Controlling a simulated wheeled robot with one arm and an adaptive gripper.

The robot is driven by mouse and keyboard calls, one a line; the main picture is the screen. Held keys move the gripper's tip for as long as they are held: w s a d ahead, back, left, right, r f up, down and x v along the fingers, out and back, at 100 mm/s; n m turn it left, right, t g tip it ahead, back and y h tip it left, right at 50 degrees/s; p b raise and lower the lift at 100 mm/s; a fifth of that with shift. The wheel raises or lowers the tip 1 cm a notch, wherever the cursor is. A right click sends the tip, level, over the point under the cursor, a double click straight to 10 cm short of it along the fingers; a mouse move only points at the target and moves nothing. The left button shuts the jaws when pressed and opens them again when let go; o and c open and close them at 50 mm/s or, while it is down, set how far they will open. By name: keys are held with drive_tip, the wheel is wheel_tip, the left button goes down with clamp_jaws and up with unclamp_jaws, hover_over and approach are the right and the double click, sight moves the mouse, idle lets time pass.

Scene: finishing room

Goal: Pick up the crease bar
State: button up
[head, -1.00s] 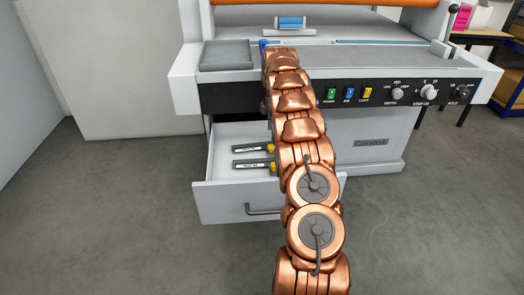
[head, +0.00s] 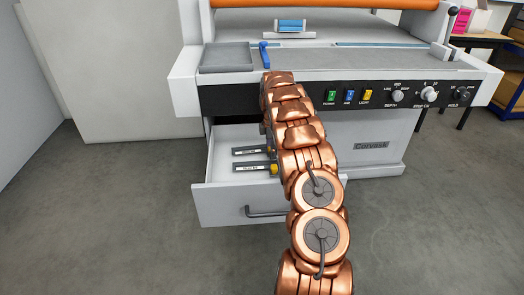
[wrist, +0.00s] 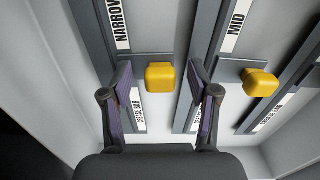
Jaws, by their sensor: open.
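The crease bars lie in the open drawer (head: 235,212). In the wrist view, a dark bar labelled NARROW (wrist: 92,28) is on the left and one labelled MID (wrist: 208,38) is right of it. A third bar (wrist: 300,62) shows at the right edge. Each of the first two has a yellow knob. My gripper (wrist: 160,72) is open, with one finger on each side of the left yellow knob, and gaps show at both sides. In the head view two labelled bars (head: 250,151) are visible; my arm hides the gripper and the rest.
The drawer walls enclose the bars closely. Above is the machine's front panel (head: 295,95) with buttons and knobs. A grey tray (head: 226,57) and a blue-handled tool (head: 265,54) are on its bed. The floor in front is clear.

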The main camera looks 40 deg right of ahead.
clamp_jaws()
idle(0.3)
drive_tip(key=shift+r+p, duration=0.3)
drive_tip(key=shift+r, duration=3.35)
drive_tip(key=s+a, duration=1)
drive_tip(key=s, duration=0.4)
drive_tip(key=shift+s+a, duration=0.15)
drive_tip(key=shift+a, duration=0.25)
drive_tip(key=shift+f, duration=0.1)
